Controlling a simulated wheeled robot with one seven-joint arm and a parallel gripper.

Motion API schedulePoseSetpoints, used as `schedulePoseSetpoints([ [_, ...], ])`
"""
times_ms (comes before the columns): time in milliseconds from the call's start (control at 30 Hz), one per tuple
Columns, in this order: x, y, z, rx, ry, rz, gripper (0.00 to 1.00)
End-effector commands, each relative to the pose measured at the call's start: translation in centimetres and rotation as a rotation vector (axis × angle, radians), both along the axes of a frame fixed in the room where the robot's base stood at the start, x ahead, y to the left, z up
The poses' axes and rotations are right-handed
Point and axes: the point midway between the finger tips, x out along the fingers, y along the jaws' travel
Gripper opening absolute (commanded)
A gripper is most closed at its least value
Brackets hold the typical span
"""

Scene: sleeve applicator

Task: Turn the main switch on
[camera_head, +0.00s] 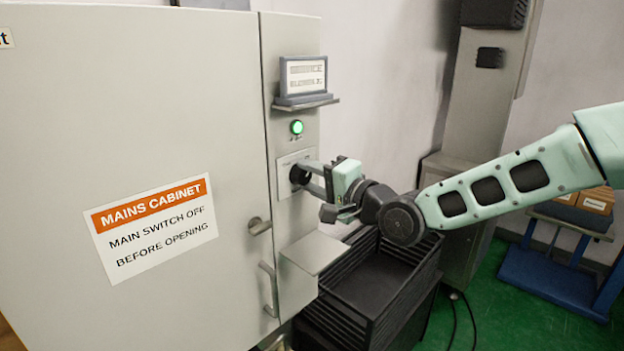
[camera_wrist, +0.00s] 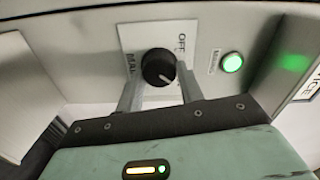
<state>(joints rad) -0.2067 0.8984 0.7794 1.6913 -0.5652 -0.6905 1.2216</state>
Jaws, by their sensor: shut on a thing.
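The main switch is a round black rotary knob (camera_head: 299,175) on a pale plate on the narrow right part of the grey cabinet. In the wrist view the knob (camera_wrist: 158,68) has a white pointer line, and the plate behind it (camera_wrist: 133,38) shows part of the words "MAIN" and "OFF". My gripper (camera_head: 312,179) reaches it from the right. In the wrist view its two fingers (camera_wrist: 160,85) stand on either side of the knob, shut on it. The exact setting of the pointer is hard to read. A green lamp (camera_head: 297,127) above the switch is lit.
The cabinet door (camera_head: 130,120) bears an orange and white sign (camera_head: 150,228) and a handle (camera_head: 259,226). A small display (camera_head: 303,77) sits above the lamp. A shelf (camera_head: 315,251) juts out below the switch. Black crates (camera_head: 375,290) stand below my arm.

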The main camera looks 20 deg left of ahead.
Motion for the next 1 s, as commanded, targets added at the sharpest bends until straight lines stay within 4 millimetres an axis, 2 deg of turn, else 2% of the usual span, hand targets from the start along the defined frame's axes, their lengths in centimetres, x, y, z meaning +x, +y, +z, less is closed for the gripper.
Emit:
schedulePoseSetpoints([
  [300,0.03,-0.01,-0.08,0.029,0.072,-0.001,0.14],
  [733,0.01,0.01,-0.07,0.032,0.079,0.0,0.14],
  [767,0.01,0.01,-0.07,0.032,0.079,-0.001,0.46],
  [800,0.01,0.01,-0.07,0.032,0.079,0.0,0.57],
  [833,0.01,0.01,-0.07,0.032,0.079,0.0,0.59],
  [1000,0.0,0.01,-0.06,0.031,0.077,0.0,0.59],
])
